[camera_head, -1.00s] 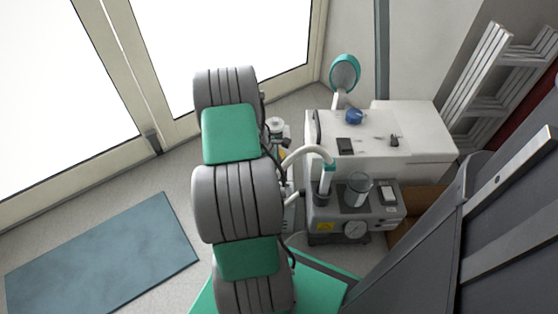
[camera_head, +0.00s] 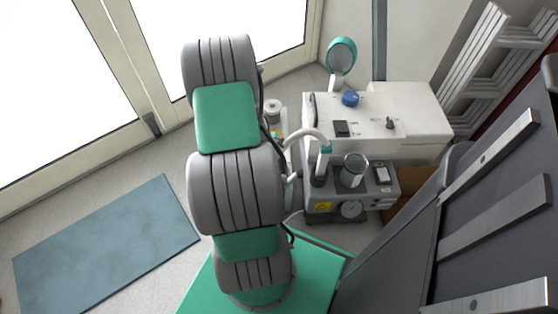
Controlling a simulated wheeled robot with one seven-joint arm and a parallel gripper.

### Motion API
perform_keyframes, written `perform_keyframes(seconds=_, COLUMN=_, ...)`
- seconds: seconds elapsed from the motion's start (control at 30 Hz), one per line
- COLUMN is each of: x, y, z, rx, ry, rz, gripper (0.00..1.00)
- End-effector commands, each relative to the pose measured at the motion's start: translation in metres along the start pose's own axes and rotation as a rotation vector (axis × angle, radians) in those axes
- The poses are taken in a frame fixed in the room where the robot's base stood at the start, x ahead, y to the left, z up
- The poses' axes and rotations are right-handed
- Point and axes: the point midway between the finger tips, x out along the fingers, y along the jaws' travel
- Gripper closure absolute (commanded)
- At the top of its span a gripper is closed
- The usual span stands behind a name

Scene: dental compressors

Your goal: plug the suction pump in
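A grey pump unit (camera_head: 333,208) with a round gauge (camera_head: 351,209), a clear jar (camera_head: 353,170) and a yellow label stands right of my arm, on the floor; it looks like the suction pump. A pale hose (camera_head: 306,134) arches from its teal-collared fitting toward my arm. My grey and green arm fills the middle of the view, and my gripper is not in sight. No plug or socket can be made out; the area behind my arm is hidden.
A white cabinet (camera_head: 415,112) with a blue knob (camera_head: 350,99) stands behind the pump. A folded ladder (camera_head: 490,70) leans at the right. A blue-grey mat (camera_head: 105,245) lies on clear floor at the left, near glazed doors (camera_head: 50,85).

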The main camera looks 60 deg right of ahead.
Motion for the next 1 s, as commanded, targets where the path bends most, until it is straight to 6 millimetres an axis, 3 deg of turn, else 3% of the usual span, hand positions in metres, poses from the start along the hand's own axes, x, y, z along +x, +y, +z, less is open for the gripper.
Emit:
perform_keyframes(seconds=0.17, x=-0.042, y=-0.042, z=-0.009, rx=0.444, ry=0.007, rz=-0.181, gripper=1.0)
perform_keyframes(seconds=0.3, x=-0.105, y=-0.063, z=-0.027, rx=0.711, ry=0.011, rz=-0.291, gripper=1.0)
perform_keyframes(seconds=0.4, x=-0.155, y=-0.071, z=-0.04, rx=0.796, ry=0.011, rz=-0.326, gripper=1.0)
perform_keyframes(seconds=0.6, x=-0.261, y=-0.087, z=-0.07, rx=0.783, ry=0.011, rz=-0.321, gripper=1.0)
perform_keyframes(seconds=0.7, x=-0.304, y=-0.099, z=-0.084, rx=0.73, ry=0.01, rz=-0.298, gripper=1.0)
perform_keyframes(seconds=0.8, x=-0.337, y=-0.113, z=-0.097, rx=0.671, ry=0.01, rz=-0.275, gripper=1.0)
perform_keyframes(seconds=1.0, x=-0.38, y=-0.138, z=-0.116, rx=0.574, ry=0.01, rz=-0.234, gripper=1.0)
